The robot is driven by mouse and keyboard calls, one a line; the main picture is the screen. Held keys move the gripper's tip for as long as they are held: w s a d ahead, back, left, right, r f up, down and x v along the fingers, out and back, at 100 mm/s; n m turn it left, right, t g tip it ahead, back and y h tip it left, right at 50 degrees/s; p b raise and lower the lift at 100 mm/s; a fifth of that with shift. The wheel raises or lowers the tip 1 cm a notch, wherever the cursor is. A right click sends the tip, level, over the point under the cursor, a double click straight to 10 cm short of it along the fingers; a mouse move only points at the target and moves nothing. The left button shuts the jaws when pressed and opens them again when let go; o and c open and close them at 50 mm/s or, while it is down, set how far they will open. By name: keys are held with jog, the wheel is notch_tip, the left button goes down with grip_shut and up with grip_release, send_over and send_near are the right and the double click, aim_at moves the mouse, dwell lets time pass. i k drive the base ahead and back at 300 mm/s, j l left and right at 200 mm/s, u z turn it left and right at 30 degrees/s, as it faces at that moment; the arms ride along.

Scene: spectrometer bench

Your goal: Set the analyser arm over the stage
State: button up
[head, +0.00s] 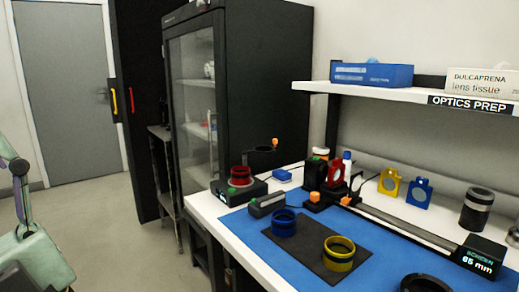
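The analyser arm (262,149) appears to be the thin dark arm with an orange knob at its end, on a post behind the stage. Its orange end points away to the right, not over the stage. The stage (252,192) is a low black box with a small green light, near the left end of the bench. A red ringed cylinder (240,176) stands upright on it. I cannot make out how the arm's post joins the stage. No gripper fingers show in the head view.
The bench has a blue mat (255,232). A blue ring (284,222) and a yellow ring (339,252) stand on a dark pad. A grey-topped box (266,205) sits beside the stage. A rail (405,222) runs right to a screen unit (480,256). A shelf (410,94) overhangs the back.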

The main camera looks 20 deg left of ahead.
aim_at(263, 150)
jog(key=i+j+z, duration=0.1)
jog(key=j+z, duration=1)
jog(key=i+j, duration=0.05)
